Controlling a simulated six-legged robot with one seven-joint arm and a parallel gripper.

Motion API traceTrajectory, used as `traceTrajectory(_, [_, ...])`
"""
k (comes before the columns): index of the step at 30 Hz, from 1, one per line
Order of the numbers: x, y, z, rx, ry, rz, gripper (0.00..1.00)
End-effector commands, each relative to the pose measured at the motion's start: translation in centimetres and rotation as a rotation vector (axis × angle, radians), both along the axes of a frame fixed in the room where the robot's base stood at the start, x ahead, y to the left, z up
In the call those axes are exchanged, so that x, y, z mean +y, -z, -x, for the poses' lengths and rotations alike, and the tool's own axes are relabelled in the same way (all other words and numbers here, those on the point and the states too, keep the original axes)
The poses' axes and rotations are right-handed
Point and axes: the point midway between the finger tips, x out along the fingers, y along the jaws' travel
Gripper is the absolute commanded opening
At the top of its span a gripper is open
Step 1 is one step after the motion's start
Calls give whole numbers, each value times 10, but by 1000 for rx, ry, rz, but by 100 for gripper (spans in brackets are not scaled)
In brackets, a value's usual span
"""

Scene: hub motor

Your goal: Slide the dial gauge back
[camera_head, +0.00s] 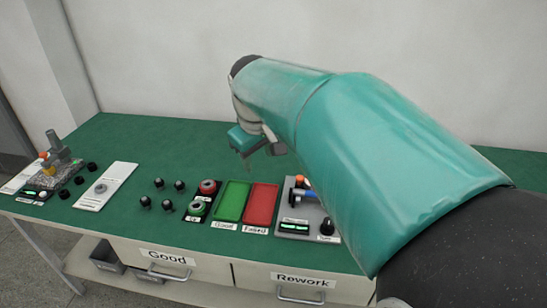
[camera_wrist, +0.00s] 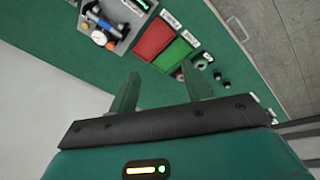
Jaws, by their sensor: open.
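A grey fixture plate (camera_head: 305,228) with a lit display and a black knob sits right of the trays, partly hidden behind my arm. On it is a small device with blue, black and orange parts (camera_head: 300,190); in the wrist view it shows as a blue cylinder (camera_wrist: 98,20) with a round white face (camera_wrist: 99,38) near it. At the far left, a grey post stand (camera_head: 57,150) with an orange part rises from a speckled base. I cannot tell for certain which holds the dial gauge. My gripper (camera_head: 245,153) is open and empty above the bench, its fingers (camera_wrist: 160,72) apart and touching nothing.
A green tray (camera_head: 232,201) and a red tray (camera_head: 261,204) lie mid-bench. Left of them are red and green ring-shaped parts (camera_head: 208,187), several small black parts (camera_head: 168,206) and a white plate (camera_head: 105,186). Drawers labelled Good and Rework are below. The back of the green bench is clear.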

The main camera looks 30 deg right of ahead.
Motion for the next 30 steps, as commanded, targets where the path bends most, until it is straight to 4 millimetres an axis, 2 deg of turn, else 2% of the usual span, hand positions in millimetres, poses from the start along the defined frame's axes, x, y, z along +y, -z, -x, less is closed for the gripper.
traceTrajectory(1, [-12, 4, -14, 22, -10, 3, 49])
traceTrajectory(8, [-59, 20, -65, 108, -86, 9, 49])
traceTrajectory(18, [-145, 68, -126, 211, -187, -29, 49])
traceTrajectory(24, [-196, 104, -147, 251, -233, -71, 49])
traceTrajectory(27, [-214, 117, -151, 262, -247, -86, 49])
traceTrajectory(30, [-223, 124, -153, 267, -257, -93, 49])
